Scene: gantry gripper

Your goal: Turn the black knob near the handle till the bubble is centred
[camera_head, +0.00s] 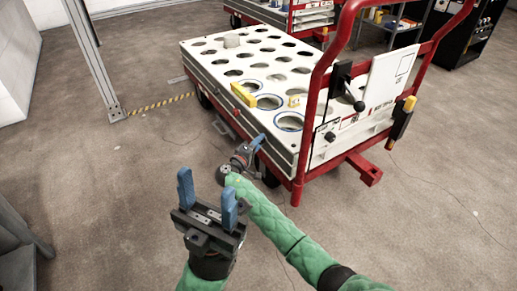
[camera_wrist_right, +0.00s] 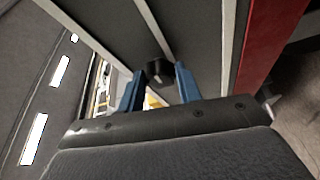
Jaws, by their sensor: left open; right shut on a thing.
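The black knob (camera_wrist_right: 159,72) sits on the side of the grey cart, between the blue fingers of my right gripper (camera_wrist_right: 160,80), which is shut on it. In the head view my right gripper (camera_head: 257,143) is at the cart's near side edge, left of the red handle (camera_head: 318,85), and the knob is hidden there. A yellow block (camera_head: 243,96), perhaps the level, lies on the white perforated top (camera_head: 225,65). I cannot make out a bubble. My left gripper (camera_head: 213,190) is open and empty in front of the cart, its blue fingers pointing up.
A smaller yellow piece (camera_head: 294,99) and a pale cylinder (camera_head: 231,40) are on the cart top. A black lever (camera_head: 351,90) is mounted on the red handle frame. A grey post (camera_head: 92,55) stands at left. The floor around the cart is mostly clear.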

